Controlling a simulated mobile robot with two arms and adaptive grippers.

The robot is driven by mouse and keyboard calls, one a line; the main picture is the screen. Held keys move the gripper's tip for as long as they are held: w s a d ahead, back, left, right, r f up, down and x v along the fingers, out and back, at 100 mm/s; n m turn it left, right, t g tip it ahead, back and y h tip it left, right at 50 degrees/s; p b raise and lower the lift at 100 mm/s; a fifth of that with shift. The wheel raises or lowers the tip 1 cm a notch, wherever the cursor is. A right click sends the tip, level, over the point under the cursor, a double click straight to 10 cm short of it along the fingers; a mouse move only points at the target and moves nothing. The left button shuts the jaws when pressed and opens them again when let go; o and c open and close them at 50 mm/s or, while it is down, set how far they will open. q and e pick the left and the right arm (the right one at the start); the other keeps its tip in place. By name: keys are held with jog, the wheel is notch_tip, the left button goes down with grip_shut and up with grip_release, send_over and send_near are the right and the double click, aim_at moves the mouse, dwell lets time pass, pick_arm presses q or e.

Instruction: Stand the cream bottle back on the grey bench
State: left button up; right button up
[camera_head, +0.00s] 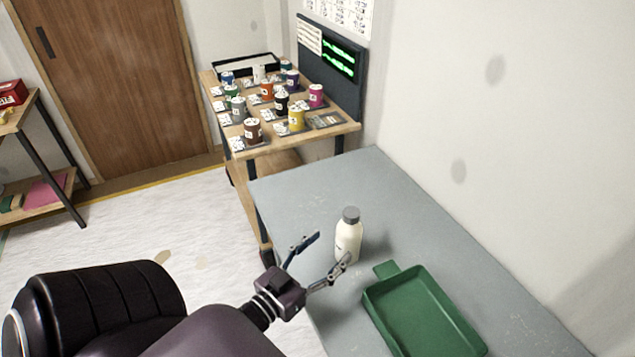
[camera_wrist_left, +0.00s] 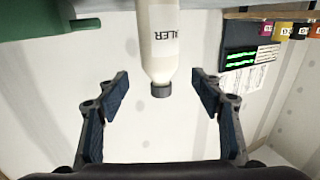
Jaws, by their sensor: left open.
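The cream bottle (camera_head: 348,243) with a grey cap stands upright on the grey bench (camera_head: 310,187), near the bench's left edge. My left gripper (camera_head: 333,247) is open just left of the bottle, with one finger overlapping the bottle's lower edge in the head view. In the left wrist view, which looks upside down, the bottle (camera_wrist_left: 161,40) hangs cap-down between the lines of my two open fingers (camera_wrist_left: 160,78). Its base is cut off there. I cannot tell whether a finger touches it. My right gripper is in neither view.
A green tray (camera_head: 385,270) lies on the bench close to the bottle's right and front. A wooden table (camera_head: 343,128) with several labelled pots stands behind the bench. A wall (camera_head: 500,120) borders the right side. The bench's back part is clear.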

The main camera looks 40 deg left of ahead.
pick_arm(q)
jog(key=s, duration=0.3)
jog(key=shift+s, duration=0.2)
dwell(0.5)
